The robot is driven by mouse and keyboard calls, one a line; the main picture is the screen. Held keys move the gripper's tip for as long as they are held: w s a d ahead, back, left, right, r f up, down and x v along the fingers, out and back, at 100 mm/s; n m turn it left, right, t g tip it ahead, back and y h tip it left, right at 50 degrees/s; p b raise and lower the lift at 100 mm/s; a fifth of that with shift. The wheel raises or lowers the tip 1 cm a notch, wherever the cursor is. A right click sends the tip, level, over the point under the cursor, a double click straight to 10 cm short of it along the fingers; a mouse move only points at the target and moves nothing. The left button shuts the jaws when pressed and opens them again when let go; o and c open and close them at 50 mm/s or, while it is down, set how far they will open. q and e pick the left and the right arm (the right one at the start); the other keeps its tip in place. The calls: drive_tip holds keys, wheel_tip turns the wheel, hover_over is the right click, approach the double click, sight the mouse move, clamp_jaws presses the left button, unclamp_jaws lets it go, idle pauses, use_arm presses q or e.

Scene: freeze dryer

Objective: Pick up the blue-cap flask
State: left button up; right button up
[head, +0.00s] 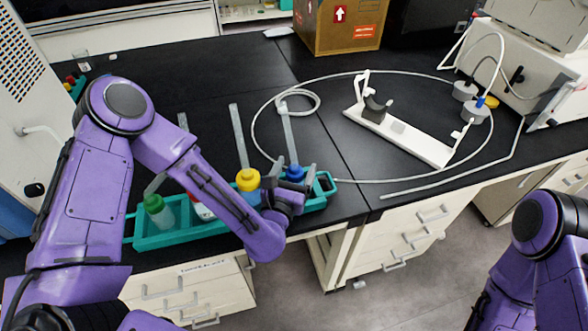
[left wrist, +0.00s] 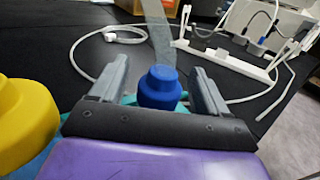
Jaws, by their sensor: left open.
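The blue-cap flask (head: 295,172) stands at the right end of a teal rack (head: 180,238) on the black bench. Only its blue cap shows clearly in the head view; its body is hidden by my gripper. In the left wrist view the blue cap (left wrist: 161,88) sits between the two grey fingers of my left gripper (left wrist: 161,92), with a gap on both sides. My left gripper (head: 297,186) is open around the cap and not closed on it. My right arm shows at the right edge of the head view, but its gripper is out of frame.
A yellow-cap flask (head: 248,180) stands just left of my left gripper, and a green-cap flask (head: 156,204) stands further left in the rack. A white stand (head: 410,138) and looped tubing lie at the right. A cardboard box (head: 338,25) stands at the back.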

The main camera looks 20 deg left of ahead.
use_arm(q)
clamp_jaws()
